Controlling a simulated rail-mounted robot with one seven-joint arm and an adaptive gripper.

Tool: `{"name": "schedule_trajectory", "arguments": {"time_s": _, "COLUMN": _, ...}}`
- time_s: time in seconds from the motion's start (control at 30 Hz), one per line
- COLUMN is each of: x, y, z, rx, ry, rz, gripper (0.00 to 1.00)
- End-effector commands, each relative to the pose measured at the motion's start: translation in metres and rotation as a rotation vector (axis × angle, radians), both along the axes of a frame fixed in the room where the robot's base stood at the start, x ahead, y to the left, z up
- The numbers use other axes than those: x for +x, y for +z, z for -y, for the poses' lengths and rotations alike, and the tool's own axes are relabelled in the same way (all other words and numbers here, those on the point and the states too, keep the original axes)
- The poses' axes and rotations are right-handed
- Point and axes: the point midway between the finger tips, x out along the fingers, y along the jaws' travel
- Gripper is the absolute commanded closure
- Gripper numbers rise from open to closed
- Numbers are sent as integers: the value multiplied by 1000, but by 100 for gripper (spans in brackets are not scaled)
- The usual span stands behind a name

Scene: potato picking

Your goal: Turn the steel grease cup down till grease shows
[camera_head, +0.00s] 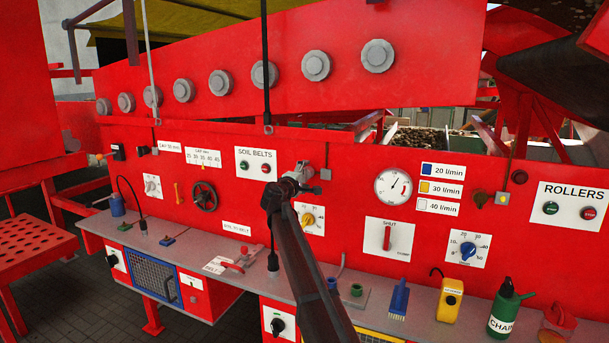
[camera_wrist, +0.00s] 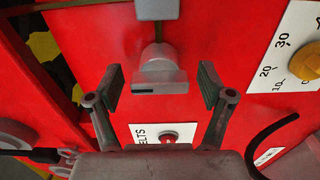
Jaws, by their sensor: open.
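The steel grease cup (camera_wrist: 158,76) is a light grey round body with a wider flat part that bears a dark slot. It stands out from the red panel in the middle of the wrist view. My gripper (camera_wrist: 160,84) is open, with one finger on each side of the cup and a visible gap to both. In the head view my gripper (camera_head: 292,184) is at the red panel, just above the yellow knob. There the arm and fingers hide much of the cup.
The grey shelf (camera_head: 330,290) below carries a blue brush (camera_head: 399,299) and a green can (camera_head: 506,311).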

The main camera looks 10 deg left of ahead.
Motion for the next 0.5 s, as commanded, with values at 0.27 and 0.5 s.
{"name": "schedule_trajectory", "arguments": {"time_s": 0.27, "x": 0, "y": 0, "z": 0, "rx": 0, "ry": 0, "rz": 0, "gripper": 34}}
{"name": "schedule_trajectory", "arguments": {"time_s": 0.5, "x": 0, "y": 0, "z": 0, "rx": 0, "ry": 1, "rz": 0, "gripper": 81}}
